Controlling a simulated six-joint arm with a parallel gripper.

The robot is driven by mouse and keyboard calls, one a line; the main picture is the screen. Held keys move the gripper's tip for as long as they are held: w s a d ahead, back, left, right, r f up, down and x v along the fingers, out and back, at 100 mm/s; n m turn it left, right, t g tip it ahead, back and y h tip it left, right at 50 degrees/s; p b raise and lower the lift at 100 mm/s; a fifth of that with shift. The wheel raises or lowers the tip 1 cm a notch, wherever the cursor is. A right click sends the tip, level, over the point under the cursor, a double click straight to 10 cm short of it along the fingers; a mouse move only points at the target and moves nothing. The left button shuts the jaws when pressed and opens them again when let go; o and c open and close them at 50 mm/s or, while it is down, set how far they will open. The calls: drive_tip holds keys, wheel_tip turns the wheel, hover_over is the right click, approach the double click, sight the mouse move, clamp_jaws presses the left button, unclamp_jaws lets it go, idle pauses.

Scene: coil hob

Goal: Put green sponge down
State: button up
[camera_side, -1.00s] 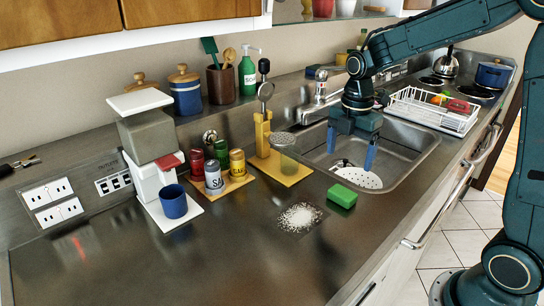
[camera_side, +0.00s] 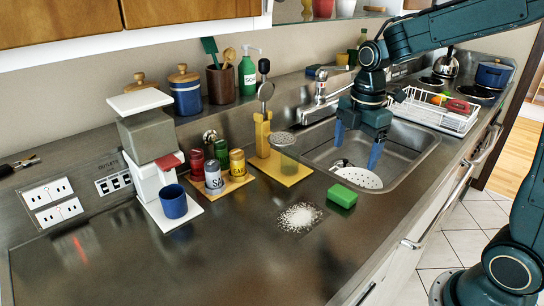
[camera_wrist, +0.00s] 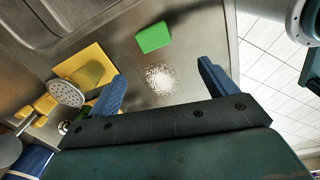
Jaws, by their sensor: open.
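The green sponge (camera_side: 342,196) lies on the steel counter, just in front of the sink's near left corner. In the wrist view the sponge (camera_wrist: 153,37) lies beyond my fingers, near the top, apart from them. My gripper (camera_side: 357,147) is open and empty, with its blue fingers pointing down over the sink (camera_side: 411,160). In the wrist view the two blue fingers of my gripper (camera_wrist: 163,82) stand wide apart with nothing between them.
A patch of white grains (camera_side: 300,217) lies on the counter left of the sponge. A yellow stand (camera_side: 280,168) with a round strainer-like head, a spice tray (camera_side: 232,187) and a blue cup (camera_side: 174,202) stand further left. A white dish rack (camera_side: 432,110) is at right.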

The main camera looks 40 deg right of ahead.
drive_tip(key=s+a+r+m+t, duration=0.2)
drive_tip(key=s+a+m, duration=0.1)
drive_tip(key=s+m, duration=0.5)
drive_tip(key=s+a+r+m+t, duration=0.3)
drive_tip(key=s+m, duration=0.4)
drive_tip(key=s, duration=0.1)
drive_tip(key=shift+s+r+m, duration=0.25)
drive_tip(key=shift+r+m, duration=0.1)
drive_tip(key=shift+m, duration=0.05)
drive_tip(key=shift+o, duration=0.6)
drive_tip(key=w+d+f+m+g, duration=0.2)
drive_tip(key=w+d+m, duration=0.2)
drive_tip(key=w+m, duration=0.5)
drive_tip(key=w+d+f+m+g, duration=0.3)
drive_tip(key=w+m, duration=0.6)
drive_tip(key=shift+w+d+f+g, duration=0.2)
drive_tip(key=shift+w+d+g, duration=0.1)
drive_tip(key=shift+w+d, duration=0.1)
